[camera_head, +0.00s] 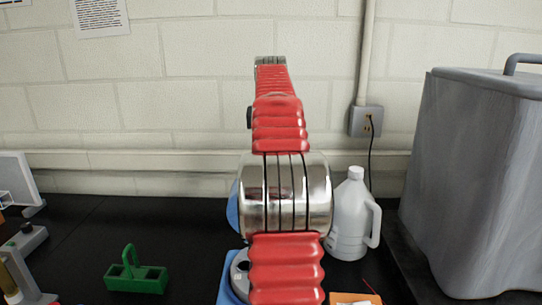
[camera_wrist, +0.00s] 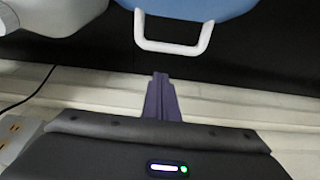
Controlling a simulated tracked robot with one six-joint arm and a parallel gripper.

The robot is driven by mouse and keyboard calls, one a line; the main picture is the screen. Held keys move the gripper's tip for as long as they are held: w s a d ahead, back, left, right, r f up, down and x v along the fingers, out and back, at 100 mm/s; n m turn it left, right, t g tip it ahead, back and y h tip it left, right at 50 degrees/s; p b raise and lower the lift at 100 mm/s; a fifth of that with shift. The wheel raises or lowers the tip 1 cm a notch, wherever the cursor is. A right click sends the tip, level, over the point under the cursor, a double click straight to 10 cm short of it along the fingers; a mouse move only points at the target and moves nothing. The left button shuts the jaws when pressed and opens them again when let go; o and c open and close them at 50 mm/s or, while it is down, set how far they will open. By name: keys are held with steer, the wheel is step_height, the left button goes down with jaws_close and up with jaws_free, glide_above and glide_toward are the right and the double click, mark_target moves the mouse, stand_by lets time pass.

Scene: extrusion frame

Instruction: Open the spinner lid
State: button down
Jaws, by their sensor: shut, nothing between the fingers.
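The blue spinner (camera_head: 228,292) is mostly hidden behind my arm in the head view. A grey round part (camera_head: 238,268) shows in it, and a blue piece (camera_head: 232,210), apparently the raised lid, stands behind. In the wrist view a blue rounded part (camera_wrist: 205,8) with a white loop handle (camera_wrist: 175,46) shows at the top. My gripper (camera_wrist: 160,76) is shut and empty, its fingertips a short way from the handle and not touching it in the picture. My gripper is hidden in the head view.
A white jug (camera_head: 350,220) stands close to the right of the spinner and also shows in the wrist view (camera_wrist: 50,12). A big grey container (camera_head: 475,180) stands at the right. A green rack (camera_head: 136,278) sits at the left, with clear black bench around it. A block wall rises behind.

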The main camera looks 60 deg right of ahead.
steer(key=shift+s+a+r, duration=0.15)
steer(key=shift+s+a, duration=0.35)
steer(key=shift+a, duration=0.35)
steer(key=shift+s+a+r, duration=0.1)
steer(key=shift+s+a, duration=0.4)
steer(key=shift+a, duration=0.3)
steer(key=shift+s+a+r, duration=0.4)
steer(key=shift+s+a, duration=0.1)
steer(key=shift+a, duration=0.25)
steer(key=shift+s+a+r, duration=0.35)
steer(key=shift+s+a, duration=0.15)
steer(key=shift+a, duration=0.2)
step_height(320, 180, up, 9)
steer(key=shift+s+a+r, duration=0.15)
steer(key=shift+a+r, duration=0.05)
steer(key=shift+a, duration=0.1)
